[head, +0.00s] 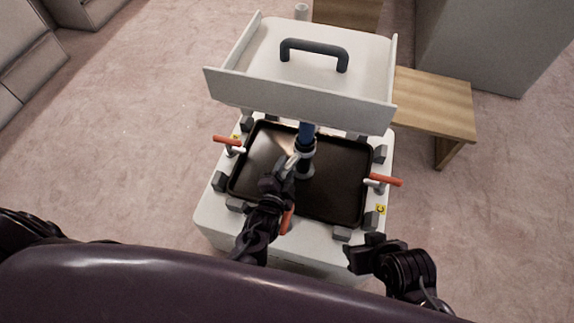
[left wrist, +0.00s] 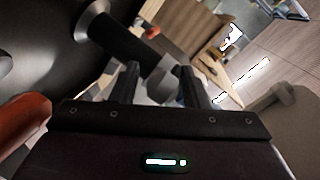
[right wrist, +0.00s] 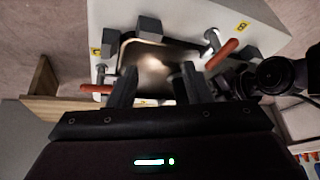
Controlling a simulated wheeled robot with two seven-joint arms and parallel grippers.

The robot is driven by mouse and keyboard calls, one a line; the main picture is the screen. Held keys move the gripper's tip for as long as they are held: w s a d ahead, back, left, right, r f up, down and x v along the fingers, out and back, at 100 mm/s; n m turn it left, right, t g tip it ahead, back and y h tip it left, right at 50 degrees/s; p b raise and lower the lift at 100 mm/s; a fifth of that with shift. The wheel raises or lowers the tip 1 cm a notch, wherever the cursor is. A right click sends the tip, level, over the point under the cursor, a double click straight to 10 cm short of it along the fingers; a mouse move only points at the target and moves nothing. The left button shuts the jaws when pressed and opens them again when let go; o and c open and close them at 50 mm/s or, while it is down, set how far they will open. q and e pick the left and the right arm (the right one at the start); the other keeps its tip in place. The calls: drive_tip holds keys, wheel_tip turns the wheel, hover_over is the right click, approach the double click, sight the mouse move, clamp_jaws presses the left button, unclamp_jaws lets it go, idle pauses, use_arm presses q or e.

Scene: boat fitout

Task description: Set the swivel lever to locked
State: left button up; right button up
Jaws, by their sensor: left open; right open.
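Orange-red lever handles stand around the dark tray on the white base: one at left (head: 226,140), one at right (head: 386,180), and one at the front (head: 287,218) beside my left gripper. I cannot tell which is the swivel lever, or its setting. The right wrist view shows two orange handles, at upper right (right wrist: 222,55) and left (right wrist: 97,88). My left gripper (head: 287,172) is open over the tray, near the central post (head: 306,140); its fingers also show in the left wrist view (left wrist: 158,82). My right gripper (head: 362,252) is open at the base's front right corner.
A white panelled piece with a dark handle (head: 314,52) overhangs the back of the tray (head: 340,185). Grey blocks line the tray's edges. Yellow labels, one at right (head: 381,209), mark the white base. A wooden bench (head: 436,100) stands at the right.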

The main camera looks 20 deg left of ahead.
use_arm(q)
drive_tip(key=p+v, duration=0.1)
drive_tip(key=v, duration=0.5)
drive_tip(key=shift+s, duration=0.15)
use_arm(e)
drive_tip(key=shift+s+d+r+m+g+h, duration=0.1)
drive_tip(key=shift+s+d+m+g+h, duration=0.15)
drive_tip(key=shift+d, duration=0.35)
drive_tip(key=shift+s+d+r+m+g+h, duration=0.1)
drive_tip(key=shift+d+g+h, duration=0.2)
drive_tip(key=shift+d, duration=0.25)
